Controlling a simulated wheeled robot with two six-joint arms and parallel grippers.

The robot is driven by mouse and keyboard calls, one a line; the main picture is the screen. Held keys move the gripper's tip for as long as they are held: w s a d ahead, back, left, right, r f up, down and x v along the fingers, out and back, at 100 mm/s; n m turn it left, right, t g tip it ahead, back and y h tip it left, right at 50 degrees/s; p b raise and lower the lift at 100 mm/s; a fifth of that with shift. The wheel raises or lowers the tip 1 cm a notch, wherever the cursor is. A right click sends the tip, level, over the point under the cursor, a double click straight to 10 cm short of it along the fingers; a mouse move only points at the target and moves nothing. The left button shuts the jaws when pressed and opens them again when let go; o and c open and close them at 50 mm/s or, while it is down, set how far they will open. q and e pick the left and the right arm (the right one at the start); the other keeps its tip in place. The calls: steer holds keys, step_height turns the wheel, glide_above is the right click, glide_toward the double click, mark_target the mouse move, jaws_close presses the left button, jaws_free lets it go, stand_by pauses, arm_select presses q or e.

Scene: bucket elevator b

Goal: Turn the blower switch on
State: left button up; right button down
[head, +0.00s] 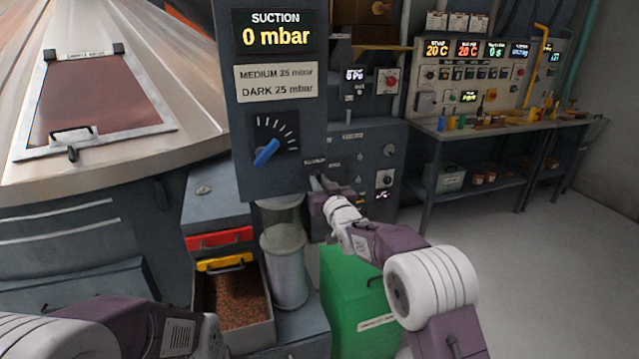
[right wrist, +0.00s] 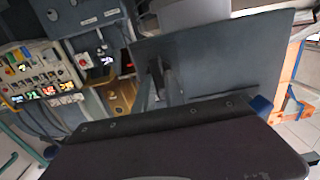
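The dark control cabinet (head: 283,100) stands ahead in the head view. Its suction display (head: 273,30) reads 0 mbar. A small label, apparently the blower's, sits low on the cabinet's right-hand panel. My right gripper (head: 318,182) is at the panel just below that label and covers what is there, so the blower switch is hidden and its position cannot be read. In the right wrist view the two fingers (right wrist: 160,82) point at a dark panel, close together; whether they touch or hold anything is unclear. Only my left arm shows at lower left; its gripper is out of view.
A blue-pointer dial (head: 266,152) is left of my right gripper. Other knobs (head: 385,179) and a red switch (head: 391,82) are to its right. A glass cylinder (head: 285,265), bean tray (head: 262,335) and green bin (head: 350,300) stand below. A workbench (head: 480,126) is at right.

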steer(key=shift+m, duration=0.4)
steer(key=m+b, duration=0.1)
steer(key=m, duration=0.2)
steer(key=shift+d+f, duration=0.1)
steer(key=m, duration=1.3)
steer(key=shift+d+f+m+p, duration=0.2)
steer(key=shift+f+m+p, duration=0.1)
steer(key=shift+m, duration=0.4)
steer(key=c, duration=1.4)
jaws_free()
